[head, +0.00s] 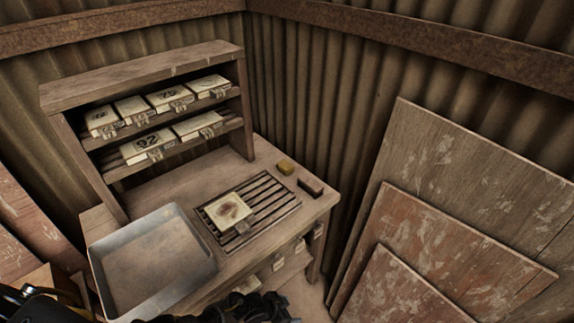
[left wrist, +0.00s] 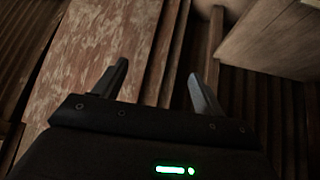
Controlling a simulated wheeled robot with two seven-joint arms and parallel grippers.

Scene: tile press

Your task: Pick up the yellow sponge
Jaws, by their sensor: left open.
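The yellow sponge (head: 285,167) is a small dull-yellow block. It lies on the wooden bench top (head: 179,189) near its back right, behind the slatted rack, with nothing on it. My left gripper (left wrist: 158,78) is open and empty in the left wrist view, its two dark fingers apart in front of worn boards. The sponge does not show in that view. Dark parts of my arms show along the bottom edge of the head view, away from the sponge. I cannot make out my right gripper.
A dark brown block (head: 311,186) lies just right of the sponge. A stained tile (head: 229,212) sits on the slatted rack (head: 284,203). A metal tray (head: 209,270) stands front left. A shelf (head: 146,73) with several numbered tiles stands behind. Large boards (head: 480,190) lean at right.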

